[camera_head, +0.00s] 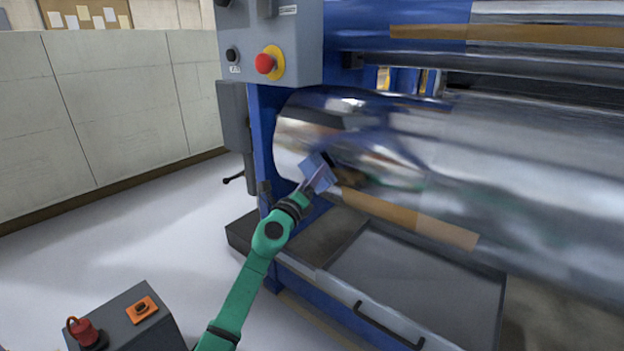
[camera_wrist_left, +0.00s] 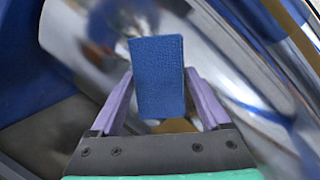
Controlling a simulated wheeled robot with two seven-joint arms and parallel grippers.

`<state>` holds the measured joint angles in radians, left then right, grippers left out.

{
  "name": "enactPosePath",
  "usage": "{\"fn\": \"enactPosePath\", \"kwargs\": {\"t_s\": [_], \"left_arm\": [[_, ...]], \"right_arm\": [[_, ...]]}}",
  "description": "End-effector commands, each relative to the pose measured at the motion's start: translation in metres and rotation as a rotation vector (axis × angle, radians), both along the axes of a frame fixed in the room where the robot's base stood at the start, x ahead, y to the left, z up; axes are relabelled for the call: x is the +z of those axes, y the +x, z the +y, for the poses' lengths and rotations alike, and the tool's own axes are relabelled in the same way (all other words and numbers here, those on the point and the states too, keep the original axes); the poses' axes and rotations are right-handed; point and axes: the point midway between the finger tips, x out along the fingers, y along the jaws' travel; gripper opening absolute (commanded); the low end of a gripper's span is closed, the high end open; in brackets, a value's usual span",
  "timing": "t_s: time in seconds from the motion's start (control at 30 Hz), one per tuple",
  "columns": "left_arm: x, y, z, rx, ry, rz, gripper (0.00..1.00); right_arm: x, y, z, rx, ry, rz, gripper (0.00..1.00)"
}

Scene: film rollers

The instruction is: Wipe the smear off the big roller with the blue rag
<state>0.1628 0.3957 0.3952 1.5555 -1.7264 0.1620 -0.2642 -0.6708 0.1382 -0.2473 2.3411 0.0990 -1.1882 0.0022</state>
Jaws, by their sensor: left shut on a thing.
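The big roller (camera_head: 480,170) is a shiny metal cylinder in a blue machine frame, and it fills the background of the left wrist view (camera_wrist_left: 222,50). My left gripper (camera_head: 318,174) is in front of the roller's left end, shut on the blue rag (camera_head: 316,167). In the left wrist view the rag (camera_wrist_left: 157,75) is a flat blue pad between the two purple fingers. I cannot tell whether the rag touches the roller. My right gripper is out of view.
A grey control box (camera_head: 268,40) with a red emergency button (camera_head: 265,64) hangs at the upper left of the machine. A grey tray with a black handle (camera_head: 388,326) lies below the roller. A dark box (camera_head: 128,322) with a red knob stands at lower left.

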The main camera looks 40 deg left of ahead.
Motion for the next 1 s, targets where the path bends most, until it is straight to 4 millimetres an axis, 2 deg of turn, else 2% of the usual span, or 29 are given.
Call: {"fn": "enactPosePath", "kwargs": {"t_s": [0.77,0.87,1.0], "left_arm": [[0.0,0.016,0.001,0.0,0.001,0.0,0.36],[0.001,0.015,-0.001,0.0,0.001,0.001,0.36],[0.003,0.015,-0.013,-0.001,-0.002,0.002,0.36]], "right_arm": [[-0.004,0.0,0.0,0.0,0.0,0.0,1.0],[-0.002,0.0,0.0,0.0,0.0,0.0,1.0],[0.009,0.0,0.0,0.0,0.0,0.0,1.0]]}}
